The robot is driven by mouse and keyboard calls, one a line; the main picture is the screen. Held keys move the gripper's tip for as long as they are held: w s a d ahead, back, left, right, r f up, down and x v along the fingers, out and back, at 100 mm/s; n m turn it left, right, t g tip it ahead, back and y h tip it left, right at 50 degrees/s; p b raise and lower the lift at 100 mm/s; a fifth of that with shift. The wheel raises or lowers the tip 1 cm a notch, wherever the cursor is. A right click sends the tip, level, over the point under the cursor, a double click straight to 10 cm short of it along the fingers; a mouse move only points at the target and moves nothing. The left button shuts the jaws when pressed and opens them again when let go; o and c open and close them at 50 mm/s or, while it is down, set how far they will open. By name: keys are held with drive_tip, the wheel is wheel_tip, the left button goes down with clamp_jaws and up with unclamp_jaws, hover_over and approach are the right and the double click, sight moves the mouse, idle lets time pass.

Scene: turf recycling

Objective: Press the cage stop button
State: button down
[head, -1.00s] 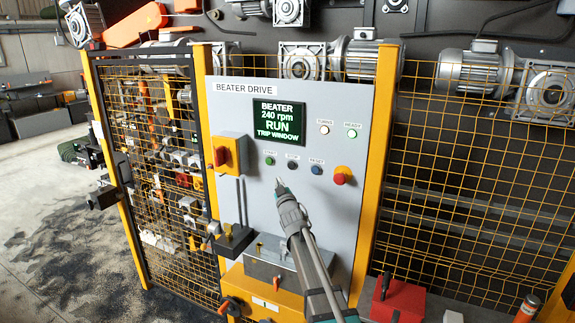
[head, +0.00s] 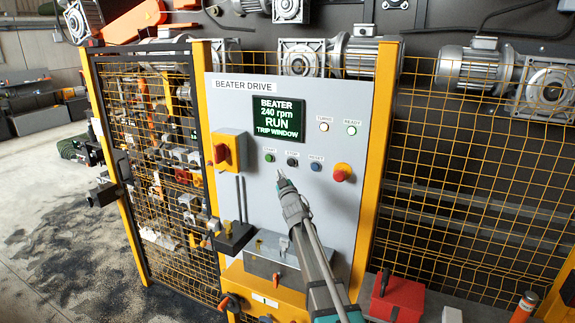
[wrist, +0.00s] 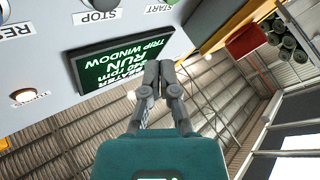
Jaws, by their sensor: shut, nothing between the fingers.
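A dark button (head: 292,161) labelled STOP is on the grey BEATER DRIVE panel (head: 240,120), between the green START button (head: 269,157) and the blue RESET button (head: 315,166). In the wrist view, the shut fingers (wrist: 158,68) overlap the edge of the display, and the STOP label (wrist: 97,16) shows at the upper left. Contact with the panel cannot be told.
The display (head: 279,119) reads BEATER, 240 rpm, RUN, TRIP WINDOW. A red-and-yellow rotary switch (head: 221,153) juts out at left. A grey box (head: 277,262) stands below the panel. Yellow mesh fencing (head: 450,190) flanks both sides. The READY lamp (head: 351,131) glows green.

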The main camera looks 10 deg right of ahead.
sight(287, 162)
drive_tip(key=shift+w+d, duration=0.65)
drive_tip(key=shift+w, duration=0.2)
drive_tip(key=shift+w+d, duration=0.6)
drive_tip(key=shift+w, duration=0.3)
drive_tip(key=shift+w+d, duration=0.65)
drive_tip(key=shift+w, duration=0.2)
drive_tip(key=shift+w+d, duration=0.55)
drive_tip(key=shift+w, duration=0.1)
idle(1.0)
drive_tip(key=shift+s+a, duration=0.1)
idle(0.3)
drive_tip(key=shift+s+a, duration=0.45)
drive_tip(key=shift+s, duration=0.2)
drive_tip(key=shift+s, duration=0.1)
drive_tip(key=shift+s+a, duration=0.75)
drive_tip(key=shift+s, duration=0.2)
drive_tip(key=shift+s+a, duration=0.7)
drive_tip(key=shift+s, duration=0.25)
drive_tip(key=shift+f, duration=0.1)
